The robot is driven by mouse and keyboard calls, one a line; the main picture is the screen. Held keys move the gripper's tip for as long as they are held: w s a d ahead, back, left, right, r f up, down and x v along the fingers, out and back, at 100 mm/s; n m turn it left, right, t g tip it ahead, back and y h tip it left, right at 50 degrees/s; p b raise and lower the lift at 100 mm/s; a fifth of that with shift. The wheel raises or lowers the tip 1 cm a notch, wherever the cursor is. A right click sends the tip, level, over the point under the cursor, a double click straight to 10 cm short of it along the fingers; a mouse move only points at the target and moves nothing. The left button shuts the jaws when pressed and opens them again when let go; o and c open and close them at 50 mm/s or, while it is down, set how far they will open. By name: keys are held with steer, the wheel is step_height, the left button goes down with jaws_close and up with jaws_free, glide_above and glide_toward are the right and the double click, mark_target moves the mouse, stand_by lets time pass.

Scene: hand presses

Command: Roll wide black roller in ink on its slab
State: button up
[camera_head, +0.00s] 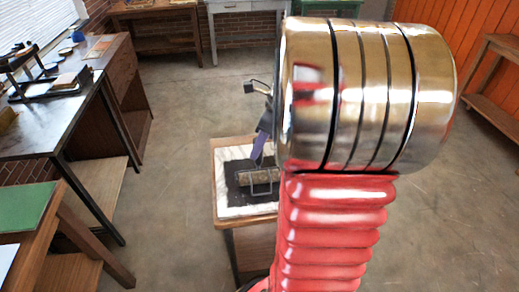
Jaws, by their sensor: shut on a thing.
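The roller (257,177) shows as a wide cylinder in a thin metal frame, dark with a brownish sheen. It is over the black ink patch on the white slab (229,211), and it looks to be touching the ink, though I cannot be sure. A purple part, seemingly its handle, rises from the frame toward my gripper (263,130). My gripper is small and dark in this view, partly hidden behind my arm, and is shut on the roller's handle. The slab's right side is hidden by my arm.
The slab lies on a small wooden stand (217,187). A dark-topped bench (45,130) with a press and tools stands at left, and a green-topped table (25,207) at lower left. Benches line the back wall. The floor between is clear.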

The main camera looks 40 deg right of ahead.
steer(key=shift+w+d, duration=0.25)
steer(key=shift+w, duration=0.15)
steer(key=shift+w+d+r, duration=0.1)
steer(key=shift+w+d, duration=0.45)
steer(key=shift+w, duration=0.25)
steer(key=shift+w+d, duration=0.55)
steer(key=shift+w, duration=0.25)
steer(key=shift+w+d, duration=0.55)
steer(key=shift+w, duration=0.25)
steer(key=shift+w+d, duration=0.55)
steer(key=shift+w, duration=0.2)
steer(key=shift+s+a, duration=0.1)
steer(key=shift+s, duration=0.05)
steer(key=shift+s+a+f, duration=0.1)
steer(key=shift+s+a, duration=0.4)
steer(key=shift+s, duration=0.25)
steer(key=shift+s+a+f, duration=0.1)
steer(key=shift+s+a, duration=0.4)
steer(key=shift+s, duration=0.25)
